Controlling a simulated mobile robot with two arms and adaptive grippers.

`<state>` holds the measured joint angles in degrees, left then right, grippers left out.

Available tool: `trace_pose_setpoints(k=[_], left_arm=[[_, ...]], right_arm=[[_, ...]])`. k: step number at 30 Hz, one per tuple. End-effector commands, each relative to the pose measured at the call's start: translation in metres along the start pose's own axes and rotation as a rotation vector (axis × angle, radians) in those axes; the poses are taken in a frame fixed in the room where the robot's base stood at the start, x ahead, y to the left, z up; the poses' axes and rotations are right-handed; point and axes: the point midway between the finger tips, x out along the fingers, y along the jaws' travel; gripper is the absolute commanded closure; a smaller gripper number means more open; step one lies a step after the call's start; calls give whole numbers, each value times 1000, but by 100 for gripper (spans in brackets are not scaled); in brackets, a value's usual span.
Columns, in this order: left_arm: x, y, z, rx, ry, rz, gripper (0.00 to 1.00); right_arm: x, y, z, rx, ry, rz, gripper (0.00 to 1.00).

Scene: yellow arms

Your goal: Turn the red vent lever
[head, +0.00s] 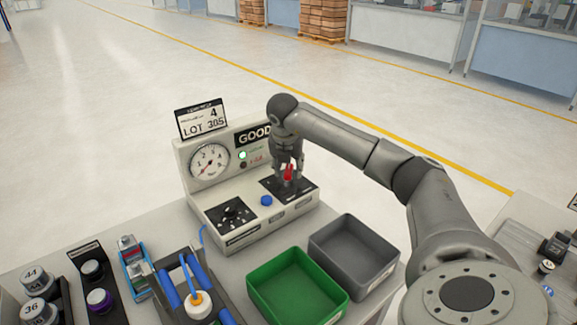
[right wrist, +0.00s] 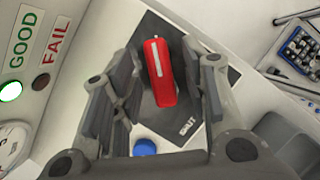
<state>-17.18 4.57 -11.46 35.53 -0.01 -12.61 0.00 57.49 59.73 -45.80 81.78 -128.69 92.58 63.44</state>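The red vent lever (head: 289,173) stands on a dark plate (head: 308,190) on the right part of the test station's top. In the right wrist view the lever (right wrist: 159,72) is a red bar with a white line, slightly tilted, and the plate (right wrist: 190,118) carries the word "SHUT" near its lower corner. My right gripper (head: 288,181) points down over the lever. Its fingers (right wrist: 160,90) are open on either side of the lever, the right finger very close to it; contact cannot be told. My left gripper is not in view.
The station has a gauge (head: 209,163), a blue button (head: 266,201), a black dial plate (head: 233,214) and a lit lamp by "GOOD" (right wrist: 10,91). A green bin (head: 297,287) and a grey bin (head: 352,256) stand in front. Fixtures and jars crowd the left.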

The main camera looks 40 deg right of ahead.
Motion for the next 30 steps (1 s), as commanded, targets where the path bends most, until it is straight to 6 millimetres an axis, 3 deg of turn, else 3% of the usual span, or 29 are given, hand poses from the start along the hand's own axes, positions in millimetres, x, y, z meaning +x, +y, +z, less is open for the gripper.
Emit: trace_pose_setpoints(k=[8, 11, 22, 30], left_arm=[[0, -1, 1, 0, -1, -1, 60], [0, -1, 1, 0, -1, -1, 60], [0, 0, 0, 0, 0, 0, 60], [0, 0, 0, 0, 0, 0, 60]], right_arm=[[-5, 0, 0, -1, -1, 2, 59], [-18, 0, 1, -1, -2, 2, 59], [-94, 1, 1, -1, -3, 4, 59], [-119, 0, 0, -1, 0, 1, 59]])
